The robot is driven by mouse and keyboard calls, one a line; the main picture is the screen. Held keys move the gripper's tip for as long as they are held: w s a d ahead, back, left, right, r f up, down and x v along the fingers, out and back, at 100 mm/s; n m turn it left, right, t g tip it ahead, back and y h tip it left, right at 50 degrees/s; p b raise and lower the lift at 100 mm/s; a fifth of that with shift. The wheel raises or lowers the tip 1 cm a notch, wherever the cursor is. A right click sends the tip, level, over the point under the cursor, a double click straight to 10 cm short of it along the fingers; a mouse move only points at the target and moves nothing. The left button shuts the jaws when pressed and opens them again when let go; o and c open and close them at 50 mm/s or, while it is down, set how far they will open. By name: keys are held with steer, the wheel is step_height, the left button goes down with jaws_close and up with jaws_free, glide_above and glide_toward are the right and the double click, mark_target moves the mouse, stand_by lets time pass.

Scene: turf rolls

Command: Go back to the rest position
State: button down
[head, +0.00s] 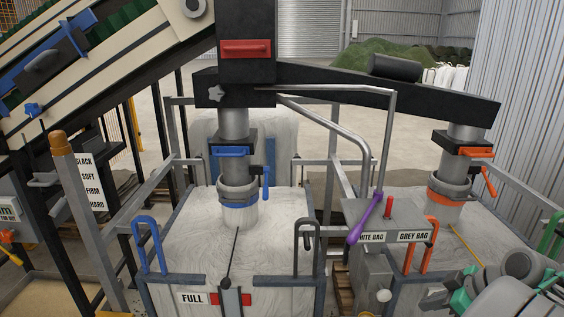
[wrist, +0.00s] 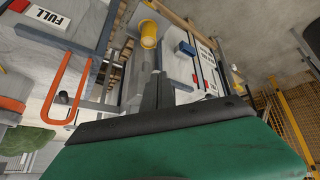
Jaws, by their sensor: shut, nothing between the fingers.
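My gripper shows in the wrist view (wrist: 157,88) as narrow dark grey fingers, close together, past the black edge of my green hand housing. Nothing is seen held between them. In the head view, my grey and teal arm is folded low at the bottom right corner, and the fingers cannot be made out there. The arm is in front of the right bag frame, near the orange handle (head: 427,246). The purple-gripped lever (head: 363,219) stands to its left, apart from it.
A white bag (head: 180,250) under the blue-clamped spout fills the middle left; another bag (head: 465,215) hangs under the orange-clamped spout. The label box (head: 400,236) stands between them. A green handle (head: 548,238) is close by my arm at the right edge. A conveyor (head: 90,60) rises at left.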

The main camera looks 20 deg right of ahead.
steer(key=s+a+f+m+g+h, duration=0.1)
steer(key=s+a+f+m+g, duration=0.35)
steer(key=s+f+m, duration=0.9)
steer(key=w+a+r+n, duration=0.2)
steer(key=w+a+r, duration=0.2)
steer(key=a, duration=0.5)
steer(key=w+a+r+n+t+h, duration=0.1)
steer(key=w+a+r+n, duration=0.2)
steer(key=a, duration=0.6)
steer(key=w+a+r+n, duration=0.2)
steer(key=w+a+r, duration=0.3)
steer(key=w+a, duration=0.2)
steer(key=shift+w+a+r, duration=0.2)
steer(key=shift+w+a, duration=0.05)
steer(key=shift+a, duration=0.8)
